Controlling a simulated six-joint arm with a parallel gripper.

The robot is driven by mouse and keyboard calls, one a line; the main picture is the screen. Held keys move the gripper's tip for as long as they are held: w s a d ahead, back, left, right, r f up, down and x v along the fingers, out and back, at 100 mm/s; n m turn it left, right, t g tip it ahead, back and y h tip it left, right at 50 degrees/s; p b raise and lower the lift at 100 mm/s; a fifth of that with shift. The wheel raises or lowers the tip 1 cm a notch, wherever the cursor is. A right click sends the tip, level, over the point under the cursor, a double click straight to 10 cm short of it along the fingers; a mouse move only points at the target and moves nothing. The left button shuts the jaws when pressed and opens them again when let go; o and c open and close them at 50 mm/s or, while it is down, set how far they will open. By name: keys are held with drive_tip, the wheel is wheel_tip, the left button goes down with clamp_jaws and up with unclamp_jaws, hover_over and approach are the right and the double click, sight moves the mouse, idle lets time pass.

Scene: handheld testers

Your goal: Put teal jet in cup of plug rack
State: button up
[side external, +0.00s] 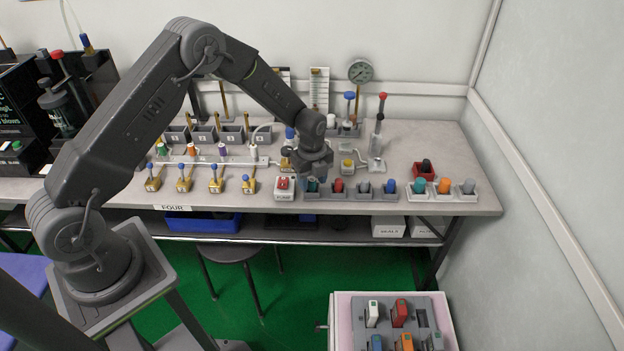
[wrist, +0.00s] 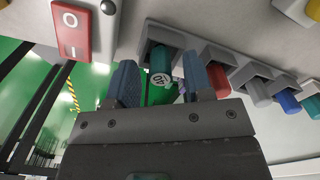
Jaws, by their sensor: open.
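The teal jet (wrist: 162,65), with a round label reading 40, sits in the leftmost cup of a grey rack (side external: 350,197) at the bench's front; its top also shows in the side view (side external: 313,186). My gripper (wrist: 160,85) is open, pointing down, with one blue-grey finger on each side of the jet. I cannot tell whether either finger touches it. In the side view my gripper (side external: 314,172) hides part of this area. To the right, a second rack (side external: 444,197) with a white edge holds teal, orange and grey plugs.
A red jet (side external: 338,186), a grey one (side external: 364,187) and a blue one (side external: 390,186) stand close by on the right. A switch box with a red rocker (side external: 284,184) is just left. A red bin (side external: 424,172) sits behind the second rack.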

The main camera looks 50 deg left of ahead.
wheel_tip(320, 180, up, 12)
wheel_tip(320, 180, up, 8)
drive_tip(key=n+t, duration=0.1)
drive_tip(key=n, duration=0.3)
hover_over(312, 180)
drive_tip(key=s+d, duration=0.1)
drive_tip(key=s, duration=0.3)
drive_tip(key=s+d+r+n+t, duration=0.2)
drive_tip(key=s+r+n, duration=0.4)
drive_tip(key=s+r, duration=0.2)
drive_tip(key=s+d+r+n+t, duration=0.1)
drive_tip(key=s+n, duration=0.4)
drive_tip(key=s, duration=0.3)
drive_tip(key=s+r+n+t, duration=0.1)
drive_tip(key=s+r+n, duration=0.1)
drive_tip(key=s+n, duration=0.4)
drive_tip(key=s, duration=0.3)
drive_tip(key=shift+d+t, duration=0.3)
drive_tip(key=shift+d, duration=0.1)
drive_tip(key=shift+r, duration=0.1)
